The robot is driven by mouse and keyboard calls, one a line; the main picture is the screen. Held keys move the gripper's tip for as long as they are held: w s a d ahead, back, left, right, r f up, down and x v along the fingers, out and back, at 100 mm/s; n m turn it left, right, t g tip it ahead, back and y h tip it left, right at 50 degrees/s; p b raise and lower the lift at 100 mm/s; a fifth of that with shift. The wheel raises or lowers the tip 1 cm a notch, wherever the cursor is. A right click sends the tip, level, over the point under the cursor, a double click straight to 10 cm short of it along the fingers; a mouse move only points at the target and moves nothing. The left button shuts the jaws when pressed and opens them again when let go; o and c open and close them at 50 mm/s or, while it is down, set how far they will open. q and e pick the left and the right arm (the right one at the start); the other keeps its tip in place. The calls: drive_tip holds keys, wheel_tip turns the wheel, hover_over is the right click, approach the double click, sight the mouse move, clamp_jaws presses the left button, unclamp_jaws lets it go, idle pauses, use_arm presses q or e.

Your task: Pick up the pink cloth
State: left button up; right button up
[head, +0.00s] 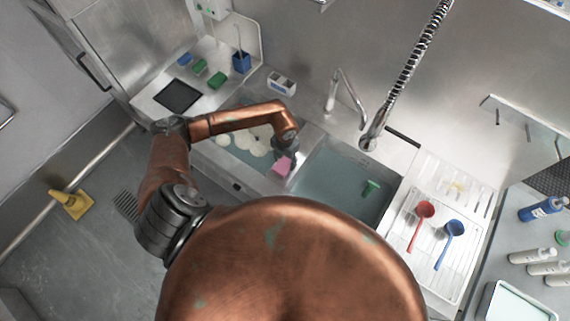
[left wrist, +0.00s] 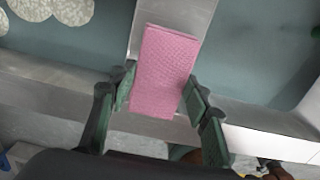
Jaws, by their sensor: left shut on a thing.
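The pink cloth (head: 282,166) is a small flat textured rectangle near the divider between the two sink basins. In the left wrist view the pink cloth (left wrist: 165,68) stands between the green fingers of my left gripper (left wrist: 158,92). My left gripper (head: 285,152) is shut on it, with the cloth reaching out past the fingertips. In the head view the fingers are mostly hidden by the wrist. My right gripper is not in view.
The left basin (head: 222,158) holds several pale round plates (head: 255,145). The right basin (head: 335,185) holds a green item (head: 370,188). A faucet (head: 345,95) and a coiled spray hose (head: 408,70) stand behind. Red (head: 420,225) and blue (head: 447,245) ladles lie on the right drainboard.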

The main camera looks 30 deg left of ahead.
use_arm(q)
drive_tip(key=s+r, duration=0.1)
drive_tip(key=r, duration=0.1)
drive_tip(key=s+a+r+b, duration=0.1)
drive_tip(key=s, duration=0.1)
drive_tip(key=s+r, duration=0.1)
drive_tip(key=r, duration=0.1)
drive_tip(key=shift+s+a+r, duration=0.2)
drive_tip(key=shift+s+r, duration=0.1)
drive_tip(key=shift+s, duration=0.05)
drive_tip(key=s+a+r+b, duration=0.2)
drive_tip(key=s+r, duration=0.2)
drive_tip(key=s, duration=0.5)
drive_tip(key=shift+r+b, duration=0.2)
drive_tip(key=shift+b, duration=0.15)
